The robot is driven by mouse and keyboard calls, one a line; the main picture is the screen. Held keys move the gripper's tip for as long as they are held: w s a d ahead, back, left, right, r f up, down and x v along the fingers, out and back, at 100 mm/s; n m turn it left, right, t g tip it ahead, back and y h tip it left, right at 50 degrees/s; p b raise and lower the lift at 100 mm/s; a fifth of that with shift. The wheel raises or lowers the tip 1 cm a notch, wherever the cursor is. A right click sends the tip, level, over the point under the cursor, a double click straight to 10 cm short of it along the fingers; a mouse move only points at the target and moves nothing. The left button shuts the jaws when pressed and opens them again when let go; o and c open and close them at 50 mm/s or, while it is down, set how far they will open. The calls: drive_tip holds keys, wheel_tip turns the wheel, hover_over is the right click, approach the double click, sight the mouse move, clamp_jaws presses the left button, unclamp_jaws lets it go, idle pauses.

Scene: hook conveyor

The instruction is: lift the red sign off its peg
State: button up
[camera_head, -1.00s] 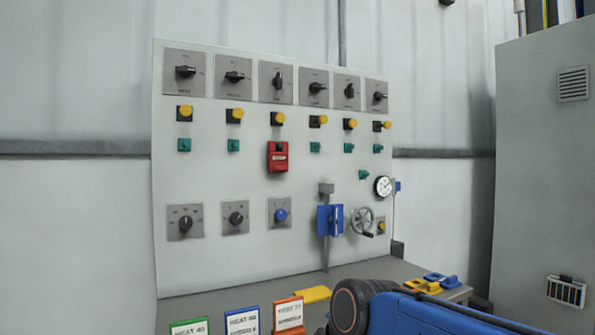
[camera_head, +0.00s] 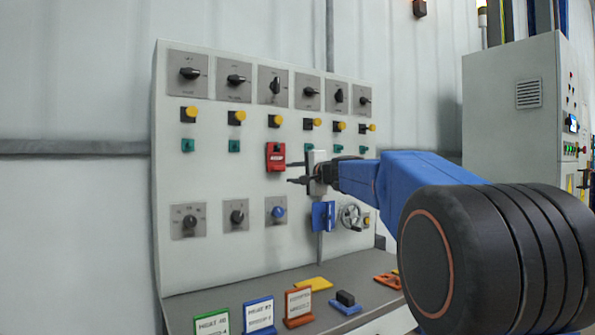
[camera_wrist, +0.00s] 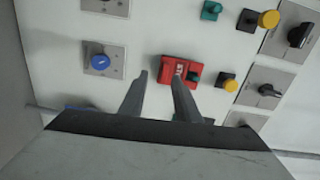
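The red sign (camera_head: 275,157) hangs on the pale panel below the row of yellow buttons. In the wrist view the red sign (camera_wrist: 172,70) lies just past the fingertips, with white lettering and a teal button beside it. The peg itself cannot be made out. My gripper (camera_head: 298,173) is just right of the sign and a little low, pointing left toward the panel. Its two fingers (camera_wrist: 160,76) are apart with nothing between them. The right finger overlaps the sign in the wrist view; I cannot tell whether they touch.
A blue knob (camera_head: 278,211), a blue latch (camera_head: 323,215) and a handwheel (camera_head: 350,215) sit lower on the panel. Yellow buttons and rotary switches line its upper part. Standing cards (camera_head: 260,316) and colored pieces lie on the grey ledge (camera_head: 225,288). A cabinet (camera_head: 510,110) stands at right.

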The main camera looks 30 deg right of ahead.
sight(280, 166)
drive_tip(key=shift+m+h, duration=0.3)
drive_tip(key=shift+m, duration=0.1)
drive_tip(key=shift+w+d+r, duration=0.2)
drive_tip(key=shift+w+d, duration=0.05)
drive_tip(key=shift+w, duration=1.9)
drive_tip(key=shift+w+d+r, duration=0.2)
drive_tip(key=shift+w+d, duration=0.1)
drive_tip(key=shift+w, duration=1.85)
drive_tip(key=shift+w+d+r, duration=0.2)
drive_tip(key=shift+w+d, duration=0.05)
drive_tip(key=shift+w, duration=1.9)
clamp_jaws()
drive_tip(key=shift+r, duration=0.25)
drive_tip(key=shift+r, duration=0.3)
